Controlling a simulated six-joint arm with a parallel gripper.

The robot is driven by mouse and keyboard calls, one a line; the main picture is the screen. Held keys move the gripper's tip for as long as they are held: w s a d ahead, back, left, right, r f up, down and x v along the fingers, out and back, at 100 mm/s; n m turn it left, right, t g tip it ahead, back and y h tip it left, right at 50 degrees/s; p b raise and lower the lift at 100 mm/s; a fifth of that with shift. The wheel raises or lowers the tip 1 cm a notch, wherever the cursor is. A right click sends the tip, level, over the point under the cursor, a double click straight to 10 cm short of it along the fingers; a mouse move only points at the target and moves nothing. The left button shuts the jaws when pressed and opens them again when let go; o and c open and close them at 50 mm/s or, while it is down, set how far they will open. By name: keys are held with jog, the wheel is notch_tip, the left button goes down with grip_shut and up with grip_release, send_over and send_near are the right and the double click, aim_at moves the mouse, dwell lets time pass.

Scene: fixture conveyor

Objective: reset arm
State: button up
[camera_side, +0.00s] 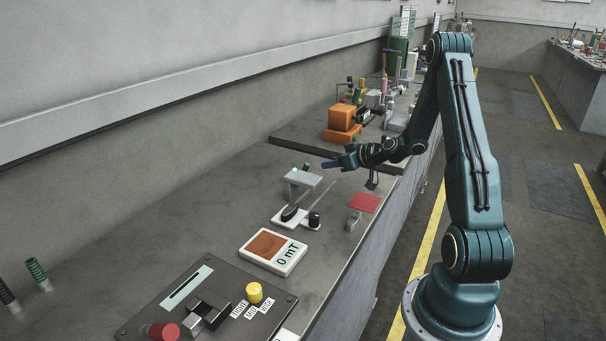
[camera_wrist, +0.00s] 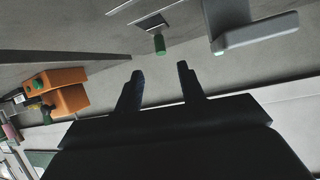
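My gripper (camera_side: 338,163) hangs above the bench, just right of and above a small grey raised block (camera_side: 302,178) in the side view. In the wrist view its two dark fingers (camera_wrist: 160,88) stand apart with nothing between them, so it is open and empty.
A meter reading "0 mT" (camera_side: 287,259), a black-knobbed switch (camera_side: 291,213) and a red-topped stand (camera_side: 363,203) sit nearer the camera. A control panel (camera_side: 150,315) with a yellow knob (camera_side: 254,292) is in front. Orange blocks (camera_side: 341,122) stand behind my gripper.

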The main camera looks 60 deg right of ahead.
dwell(0.3)
